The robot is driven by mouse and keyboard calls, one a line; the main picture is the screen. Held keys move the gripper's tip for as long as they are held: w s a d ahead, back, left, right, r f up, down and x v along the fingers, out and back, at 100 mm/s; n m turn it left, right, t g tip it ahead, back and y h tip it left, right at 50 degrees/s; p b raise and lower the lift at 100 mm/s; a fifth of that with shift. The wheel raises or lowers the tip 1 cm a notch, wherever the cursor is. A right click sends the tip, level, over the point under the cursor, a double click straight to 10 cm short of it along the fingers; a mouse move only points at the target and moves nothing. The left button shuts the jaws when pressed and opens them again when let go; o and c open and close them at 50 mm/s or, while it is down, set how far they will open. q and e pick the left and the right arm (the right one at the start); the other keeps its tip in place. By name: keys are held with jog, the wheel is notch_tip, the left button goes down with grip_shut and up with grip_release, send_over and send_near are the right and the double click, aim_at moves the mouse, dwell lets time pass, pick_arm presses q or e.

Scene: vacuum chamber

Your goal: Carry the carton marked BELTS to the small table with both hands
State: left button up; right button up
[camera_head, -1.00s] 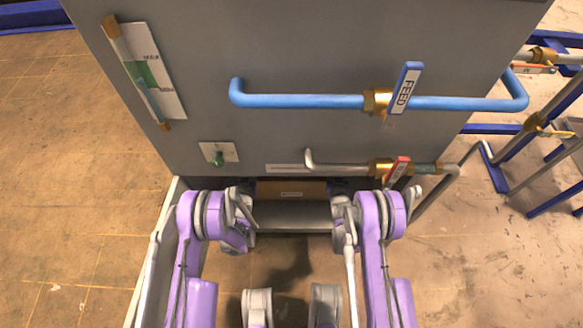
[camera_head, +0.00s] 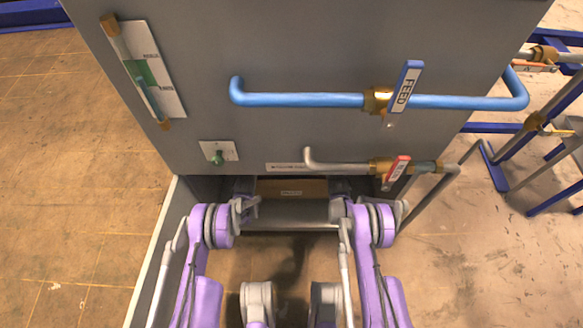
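The label is too small to read, so I cannot confirm the BELTS mark. My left gripper (camera_head: 244,187) is a dark shape at the carton's left side. My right gripper (camera_head: 339,187) is a dark shape at its right side. Both are partly hidden by my wrists and the shadow. I cannot tell whether they touch the carton or how far their fingers are apart. I cannot identify the small table in this view.
The grey cabinet (camera_head: 300,50) rises just above the carton, with a blue FEED pipe (camera_head: 300,100) and a silver pipe with a red-handled valve (camera_head: 395,170) on its front. A grey side panel (camera_head: 160,250) stands left of my arms. Blue-framed pipework (camera_head: 495,170) stands right. Open floor (camera_head: 70,200) lies left.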

pick_arm(q)
grip_shut()
pick_arm(e)
grip_shut()
dwell(1.2)
